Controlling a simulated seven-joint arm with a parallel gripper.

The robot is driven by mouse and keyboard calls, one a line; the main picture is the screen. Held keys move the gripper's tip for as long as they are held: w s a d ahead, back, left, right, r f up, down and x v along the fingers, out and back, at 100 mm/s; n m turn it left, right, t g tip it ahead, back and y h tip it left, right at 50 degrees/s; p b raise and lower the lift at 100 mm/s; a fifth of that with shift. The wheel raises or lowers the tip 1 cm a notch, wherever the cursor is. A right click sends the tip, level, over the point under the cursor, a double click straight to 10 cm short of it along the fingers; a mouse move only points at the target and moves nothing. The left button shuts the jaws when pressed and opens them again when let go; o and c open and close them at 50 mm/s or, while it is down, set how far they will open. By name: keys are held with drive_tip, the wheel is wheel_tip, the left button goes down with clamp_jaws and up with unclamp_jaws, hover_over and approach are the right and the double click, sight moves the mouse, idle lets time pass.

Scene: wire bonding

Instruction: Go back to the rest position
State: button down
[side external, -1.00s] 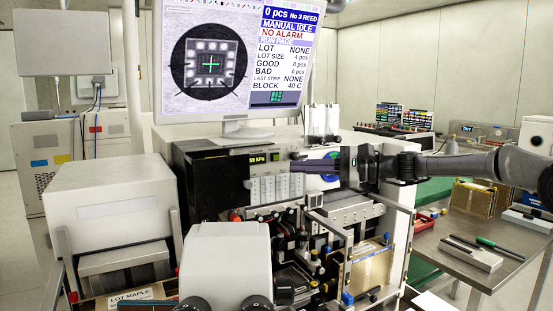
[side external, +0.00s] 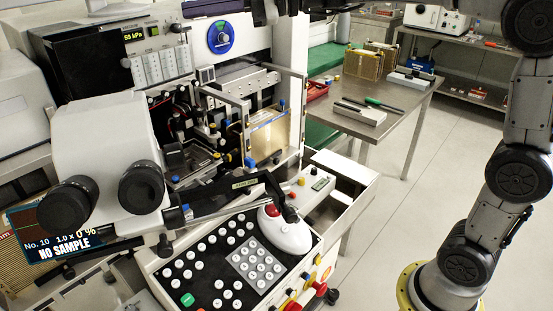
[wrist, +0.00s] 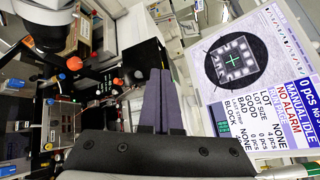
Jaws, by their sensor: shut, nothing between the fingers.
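My gripper (wrist: 158,78) shows in the wrist view with its two purple fingers side by side and shut, with nothing between them. In the side external view, the purple fingers (side external: 212,7) are at the top edge, in front of the upper part of the bonding machine; the rest of my gripper is mostly cut off. The fingers point left there and touch nothing that I can see. My arm rises from its base at the right.
The bonder's monitor (wrist: 245,70) is right of the fingers in the wrist view. The microscope (side external: 108,140), keypad panel (side external: 215,265) and a wire-bonding work area with a framed magazine (side external: 268,136) lie below. A steel side table (side external: 385,125) stands right; floor beyond is clear.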

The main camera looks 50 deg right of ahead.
drive_tip(key=s+d+f+n+g+h, duration=0.1)
drive_tip(key=s+f+n+h, duration=0.15)
drive_tip(key=s+f, duration=0.45)
drive_tip(key=s+f+n+g+h, duration=0.2)
drive_tip(key=s+n, duration=0.2)
drive_tip(key=s, duration=0.7)
drive_tip(key=s+d+f+n+g+h, duration=0.1)
drive_tip(key=s+d+f+n+h, duration=0.2)
drive_tip(key=s+d+f, duration=0.3)
drive_tip(key=s+d+f+n+g+h, duration=0.1)
drive_tip(key=s+d+f+n+h, duration=0.3)
drive_tip(key=s+f, duration=0.4)
wheel_tip(320, 180, down, 4)
drive_tip(key=d+h, duration=0.1)
drive_tip(key=d, duration=0.1)
drive_tip(key=shift+d+r, duration=0.15)
drive_tip(key=shift+d, duration=0.25)
